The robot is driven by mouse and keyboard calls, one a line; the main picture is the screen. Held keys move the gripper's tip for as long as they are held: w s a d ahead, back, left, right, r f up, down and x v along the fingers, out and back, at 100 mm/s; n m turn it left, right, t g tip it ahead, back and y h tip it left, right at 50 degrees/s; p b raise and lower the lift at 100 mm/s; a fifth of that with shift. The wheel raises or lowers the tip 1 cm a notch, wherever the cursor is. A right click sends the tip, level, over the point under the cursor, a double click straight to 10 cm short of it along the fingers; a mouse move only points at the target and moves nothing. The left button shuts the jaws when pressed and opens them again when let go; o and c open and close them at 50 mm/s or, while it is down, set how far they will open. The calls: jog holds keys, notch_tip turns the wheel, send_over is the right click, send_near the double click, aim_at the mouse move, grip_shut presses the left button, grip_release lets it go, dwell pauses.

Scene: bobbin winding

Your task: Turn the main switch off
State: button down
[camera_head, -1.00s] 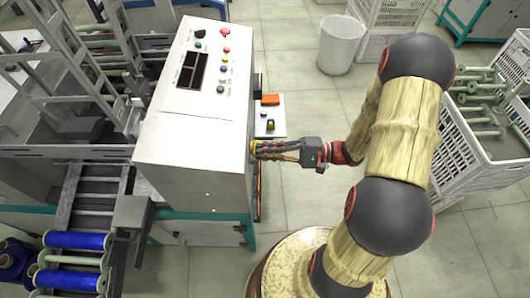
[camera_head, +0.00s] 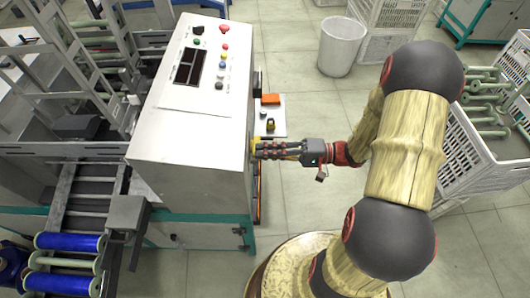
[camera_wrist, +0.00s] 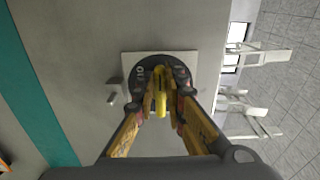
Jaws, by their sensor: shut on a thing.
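The main switch is on the side face of the white control cabinet (camera_head: 190,150). In the wrist view it has a light square plate (camera_wrist: 133,60), a dark round base with markings, and a yellow handle (camera_wrist: 160,104). My gripper (camera_head: 256,150) reaches the cabinet's right side from the right. In the wrist view my gripper (camera_wrist: 161,88) has its fingers on both sides of the yellow handle, shut on it. The fingers cover part of the dial, so I cannot tell which marking the handle points at.
A small shelf (camera_head: 270,128) with an orange box (camera_head: 270,99) juts from the cabinet just beyond my gripper. Buttons and a display (camera_head: 189,66) are on the cabinet top. A white bin (camera_head: 341,46) and a crate of bobbins (camera_head: 455,150) stand to the right.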

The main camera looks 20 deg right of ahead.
jog(key=shift+f, duration=0.1)
jog(key=c, duration=1.8)
grip_release()
jog(key=shift+c, duration=0.2)
jog(key=v, duration=1.2)
